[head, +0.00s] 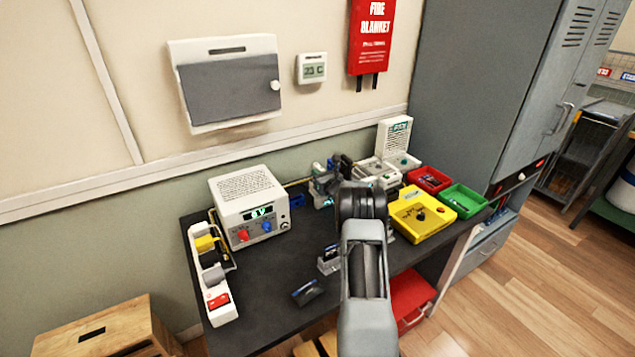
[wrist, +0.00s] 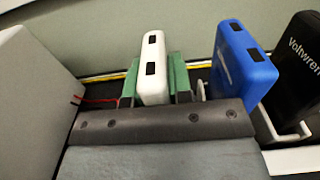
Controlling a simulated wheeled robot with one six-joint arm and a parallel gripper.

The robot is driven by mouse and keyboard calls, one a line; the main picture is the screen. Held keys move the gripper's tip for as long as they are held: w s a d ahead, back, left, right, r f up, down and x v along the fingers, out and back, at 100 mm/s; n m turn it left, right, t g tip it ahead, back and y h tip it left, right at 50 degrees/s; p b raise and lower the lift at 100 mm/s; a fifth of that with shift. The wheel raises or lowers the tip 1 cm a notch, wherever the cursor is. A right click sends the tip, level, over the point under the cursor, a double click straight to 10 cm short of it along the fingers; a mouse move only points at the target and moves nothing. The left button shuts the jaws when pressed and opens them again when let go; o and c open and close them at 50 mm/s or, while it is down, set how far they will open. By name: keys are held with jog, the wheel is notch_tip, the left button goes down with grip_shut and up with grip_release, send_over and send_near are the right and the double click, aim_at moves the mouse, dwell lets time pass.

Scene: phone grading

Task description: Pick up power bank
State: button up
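In the wrist view a white power bank (wrist: 155,68) with two dark square patches stands upright directly ahead of my gripper (wrist: 155,98). Green pieces flank it closely on both sides; I cannot tell whether they are finger pads or a holder, or whether they press on it. A blue power bank (wrist: 240,65) stands to its right, and a black one (wrist: 300,65) lettered "Voltwren" stands at the right edge, by a white stand.
A white power supply (head: 248,210) and a power strip (head: 213,275) stand at the desk's left. A yellow box (head: 421,212), a red tray (head: 428,179) and a green tray (head: 464,201) are at the right. The wall is close behind. The desk's front left (head: 262,315) is largely clear.

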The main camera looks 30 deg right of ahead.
grip_shut()
jog(key=shift+r, duration=0.15)
